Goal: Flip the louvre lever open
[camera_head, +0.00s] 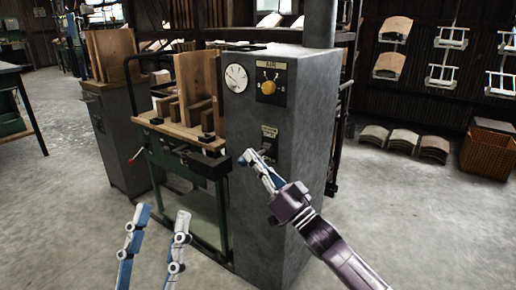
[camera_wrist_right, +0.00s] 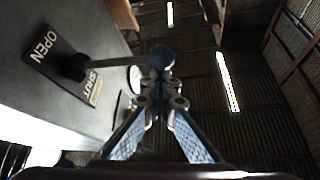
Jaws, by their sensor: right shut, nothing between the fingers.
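The louvre lever (camera_wrist_right: 112,59) shows in the right wrist view as a rod with a dark ball knob, standing out from a black pivot on the grey cabinet. Its plate reads OPEN (camera_wrist_right: 43,46) at one end and SHUT (camera_wrist_right: 94,88) at the other. My right gripper (camera_wrist_right: 157,88) is shut and empty, its fingertips right by the knob; I cannot tell whether they touch it. In the head view my right gripper (camera_head: 256,162) is in front of the lever's plate (camera_head: 269,143) and partly hides the lever. My left gripper (camera_head: 157,213) is open and empty at the lower left.
The grey cabinet (camera_head: 270,200) also carries a round gauge (camera_head: 236,78) and a yellow AIR knob (camera_head: 268,86). A green-framed bench (camera_head: 185,160) with wooden boards stands to its left. Floor to the right is clear up to stacked curved panels (camera_head: 405,139) and a crate (camera_head: 487,150).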

